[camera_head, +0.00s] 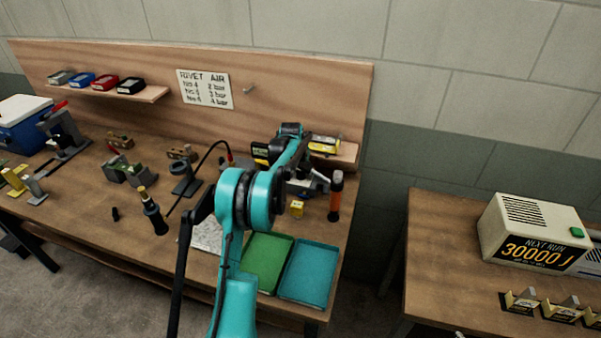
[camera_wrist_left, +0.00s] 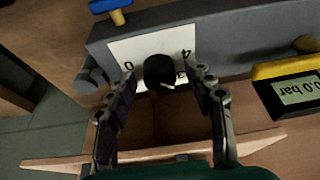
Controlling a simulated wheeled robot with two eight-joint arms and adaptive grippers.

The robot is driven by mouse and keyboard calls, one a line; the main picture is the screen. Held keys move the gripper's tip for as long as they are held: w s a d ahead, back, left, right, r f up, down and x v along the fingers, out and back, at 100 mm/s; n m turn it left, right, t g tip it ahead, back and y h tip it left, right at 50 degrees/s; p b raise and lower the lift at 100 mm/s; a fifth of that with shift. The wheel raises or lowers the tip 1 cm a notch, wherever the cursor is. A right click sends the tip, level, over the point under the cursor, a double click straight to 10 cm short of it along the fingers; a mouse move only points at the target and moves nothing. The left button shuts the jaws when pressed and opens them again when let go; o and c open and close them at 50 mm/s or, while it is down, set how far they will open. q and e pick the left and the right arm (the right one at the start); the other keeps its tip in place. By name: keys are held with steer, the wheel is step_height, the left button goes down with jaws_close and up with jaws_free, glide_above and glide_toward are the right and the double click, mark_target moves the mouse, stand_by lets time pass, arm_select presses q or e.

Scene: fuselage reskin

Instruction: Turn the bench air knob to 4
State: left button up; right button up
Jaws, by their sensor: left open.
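The black air knob (camera_wrist_left: 159,70) sits on a white dial plate (camera_wrist_left: 125,50) on a grey unit. In the left wrist view the plate appears upside down, with 0 at the left and 4 at the upper right; another digit is partly covered. A pale mark shows at the knob's lower right edge. My left gripper (camera_wrist_left: 164,82) is open, one finger on each side of the knob; I cannot tell whether they touch it. A display (camera_wrist_left: 297,91) reads 0.0 bar, upside down. In the head view my teal arm hides the knob. My right gripper is not in view.
A rivet air chart (camera_head: 205,89) hangs on the back board. Green (camera_head: 266,262) and teal (camera_head: 309,274) trays lie at the bench front. A blue handle (camera_wrist_left: 110,6) sits beside the dial.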

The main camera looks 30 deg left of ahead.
arm_select(q)
steer(key=shift+c, duration=0.3)
steer(key=c, duration=1.1)
steer(key=shift+n, duration=0.4)
steer(key=shift+d+n+g+y+p, duration=0.15)
steer(key=shift+n+y, duration=0.35)
steer(key=shift+n, duration=0.7)
steer(key=shift+d+n+g+y+p, duration=0.2)
steer(key=shift+n+y, duration=0.3)
steer(key=shift+n, duration=0.7)
steer(key=shift+a+n, duration=0.15)
steer(key=shift+n, duration=0.15)
steer(key=o, duration=1.2)
steer(key=shift+c, duration=0.2)
